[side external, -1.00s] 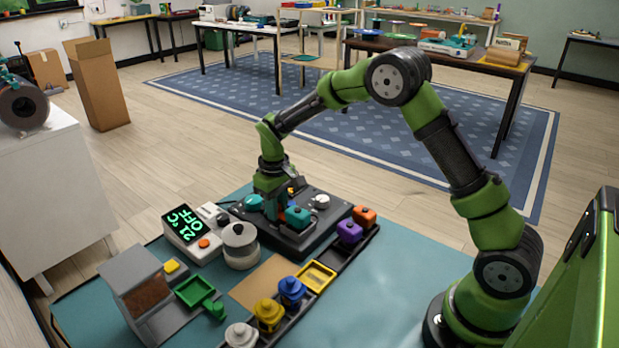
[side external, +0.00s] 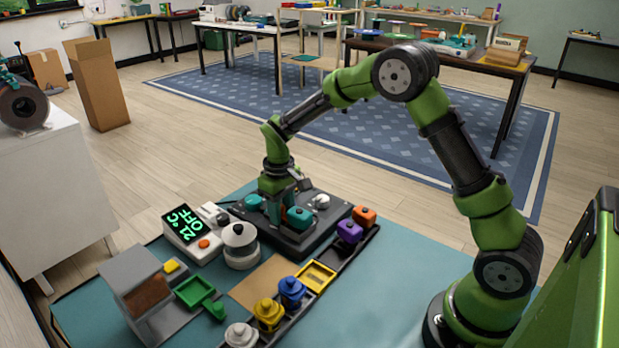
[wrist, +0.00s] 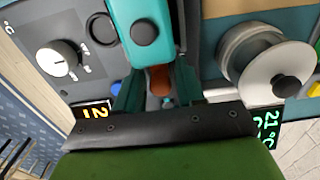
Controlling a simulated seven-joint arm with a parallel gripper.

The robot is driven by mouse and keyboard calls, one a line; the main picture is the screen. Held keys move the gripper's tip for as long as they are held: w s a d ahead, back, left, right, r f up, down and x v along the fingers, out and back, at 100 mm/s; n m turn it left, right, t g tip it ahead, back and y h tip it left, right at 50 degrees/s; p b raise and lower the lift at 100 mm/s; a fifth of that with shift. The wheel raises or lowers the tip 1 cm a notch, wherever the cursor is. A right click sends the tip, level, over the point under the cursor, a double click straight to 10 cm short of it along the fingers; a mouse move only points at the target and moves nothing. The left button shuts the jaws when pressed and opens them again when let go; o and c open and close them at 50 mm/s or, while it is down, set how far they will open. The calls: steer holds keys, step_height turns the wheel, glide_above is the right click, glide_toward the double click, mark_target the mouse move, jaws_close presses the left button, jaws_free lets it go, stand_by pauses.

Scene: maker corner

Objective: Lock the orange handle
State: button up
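A brown-orange piece, apparently the orange handle (wrist: 160,80), shows in the wrist view just beyond my gripper, between teal parts. It is partly hidden, and I cannot make it out in the side view. The dark machine base (side external: 322,232) carries teal blocks (side external: 299,217), one of them large in the wrist view (wrist: 144,32). My gripper (side external: 280,205) points down over this base, among the teal blocks.
A white dial (wrist: 58,58) is on the base. A white display box (side external: 192,233) reading 21°C OFF and a white spool (side external: 240,240) stand to its left. A black tray (side external: 340,258) with coloured blocks lies in front. The teal tabletop at right (side external: 385,285) is clear.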

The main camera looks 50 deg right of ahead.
mark_target(284, 217)
steer(key=shift+r, duration=3.5)
steer(key=shift+w, duration=0.15)
steer(key=shift+s+a+f+m, duration=0.1)
steer(key=shift+s+f+m, duration=0.2)
steer(key=shift+s+f, duration=0.25)
steer(key=s+a+r+m+t+y, duration=0.1)
steer(key=s+a+r+t, duration=0.1)
steer(key=s+r, duration=0.5)
steer(key=s+a+r+m+t+y, duration=0.1)
steer(key=s+r+t, duration=0.4)
steer(key=s, duration=1)
steer(key=shift+a+r+m, duration=0.55)
steer(key=shift+r+m, duration=0.15)
steer(key=shift+r, duration=0.25)
steer(key=shift+s, duration=0.1)
